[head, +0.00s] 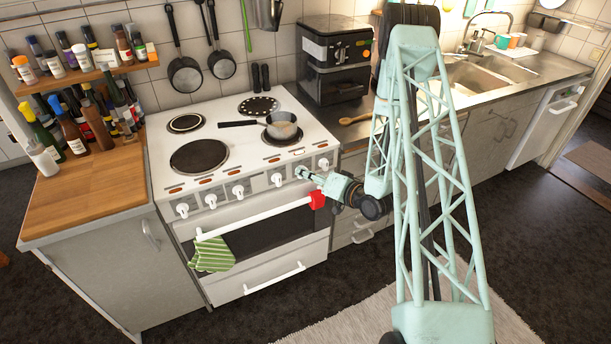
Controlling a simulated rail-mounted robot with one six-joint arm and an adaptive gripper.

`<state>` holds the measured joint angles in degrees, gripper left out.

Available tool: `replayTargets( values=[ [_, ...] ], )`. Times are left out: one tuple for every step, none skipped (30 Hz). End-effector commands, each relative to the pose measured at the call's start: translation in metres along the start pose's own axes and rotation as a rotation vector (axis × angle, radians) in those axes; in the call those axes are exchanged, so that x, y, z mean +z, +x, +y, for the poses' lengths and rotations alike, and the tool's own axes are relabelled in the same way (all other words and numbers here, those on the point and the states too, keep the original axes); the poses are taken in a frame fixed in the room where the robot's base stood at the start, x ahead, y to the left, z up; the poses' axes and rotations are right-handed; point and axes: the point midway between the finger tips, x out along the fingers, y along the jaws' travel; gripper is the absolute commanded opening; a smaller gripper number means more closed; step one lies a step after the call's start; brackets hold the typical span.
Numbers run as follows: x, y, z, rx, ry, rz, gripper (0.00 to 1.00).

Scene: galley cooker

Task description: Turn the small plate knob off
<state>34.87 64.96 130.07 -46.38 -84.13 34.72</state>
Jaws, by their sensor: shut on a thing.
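The white cooker (225,205) has a row of white knobs along its front panel. My gripper (303,173) is at the right part of this row, shut on a knob between the white knob (277,180) to its left and the white knob (323,163) at the right end. My gripper mostly hides the held knob, so its pointer angle cannot be read. A small saucepan (282,128) stands on the front right plate, its dark handle pointing left.
The white oven handle (255,219), with a red object (317,200) at its right end, runs just below my gripper. A green striped towel (212,255) hangs at its left. A coffee machine (334,60) and wooden spoon (355,119) are on the counter to the right.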

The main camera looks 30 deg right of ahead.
Motion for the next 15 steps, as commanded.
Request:
replayTargets(
  values=[
    [0.0007,0.0001,0.0004,0.005,-0.01,0.0,0.08],
    [0.0008,0.0001,0.0004,0.008,-0.018,0.0,0.08],
    [0.0009,0.0001,0.0002,0.013,-0.03,0.0,0.08],
    [0.001,0.0001,0.0,0.017,-0.04,0.0,0.08],
    [0.001,0.0002,-0.0003,0.021,-0.051,0.0,0.08],
    [0.0008,0.0003,-0.0004,0.028,-0.067,0.0,0.08],
    [0.0008,0.0005,-0.0004,0.033,-0.081,0.001,0.08],
    [0.0011,0.0007,-0.0005,0.039,-0.095,0.0,0.08],
    [0.0016,0.0009,-0.0007,0.046,-0.115,0.0,0.08],
    [0.0017,0.0009,-0.0007,0.053,-0.13,0.0,0.08],
    [0.0018,0.0009,-0.0007,0.06,-0.146,0.0,0.08],
    [0.002,0.0008,-0.001,0.068,-0.167,-0.001,0.08],
    [0.0019,0.0008,-0.0008,0.076,-0.185,-0.001,0.08],
    [0.0019,0.0008,-0.0005,0.083,-0.201,0.0,0.08],
    [0.0021,0.001,-0.0007,0.092,-0.224,0.0,0.08]
  ],
)
